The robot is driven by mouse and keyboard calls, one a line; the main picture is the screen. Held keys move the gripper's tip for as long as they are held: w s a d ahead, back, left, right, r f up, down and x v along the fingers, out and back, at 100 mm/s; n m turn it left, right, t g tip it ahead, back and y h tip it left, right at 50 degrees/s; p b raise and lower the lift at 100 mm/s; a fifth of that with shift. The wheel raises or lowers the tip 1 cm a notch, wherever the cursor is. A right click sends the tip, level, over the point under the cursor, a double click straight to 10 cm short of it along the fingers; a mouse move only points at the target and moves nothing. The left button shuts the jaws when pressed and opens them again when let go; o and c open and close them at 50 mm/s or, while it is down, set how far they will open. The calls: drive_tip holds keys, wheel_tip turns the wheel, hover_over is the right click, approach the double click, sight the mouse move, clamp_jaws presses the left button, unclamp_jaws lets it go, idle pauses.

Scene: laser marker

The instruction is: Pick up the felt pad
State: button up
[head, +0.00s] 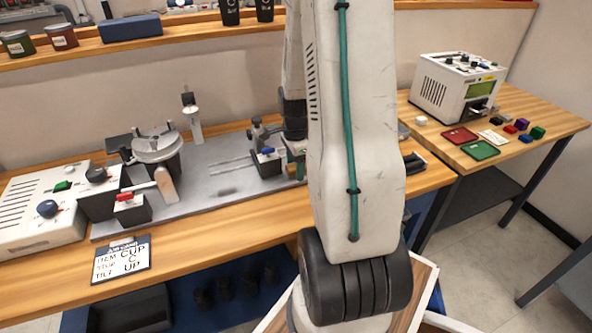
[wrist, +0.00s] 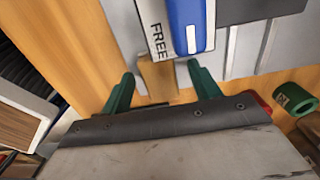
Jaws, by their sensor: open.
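I cannot pick out the felt pad for certain. A small pale round piece (head: 421,121) lies on the right table, but I cannot tell its material. My gripper (wrist: 160,72) is open, with its two green fingers apart in the wrist view. A tan block-like piece (wrist: 158,80) shows between the fingers, and I cannot tell whether they touch it. Just beyond them is a blue lever (wrist: 187,22) beside a white label reading FREE (wrist: 157,35). In the head view my arm mostly hides the gripper, which is by the fixture on the grey plate.
The grey plate (head: 225,190) carries a round clamp fixture (head: 157,150) and a blue-topped fixture (head: 267,162). The right table holds a white machine (head: 440,95), red tray (head: 460,136), green tray (head: 481,150) and several coloured blocks.

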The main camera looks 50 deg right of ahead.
drive_tip(key=c, duration=1.1)
drive_tip(key=shift+c, duration=0.2)
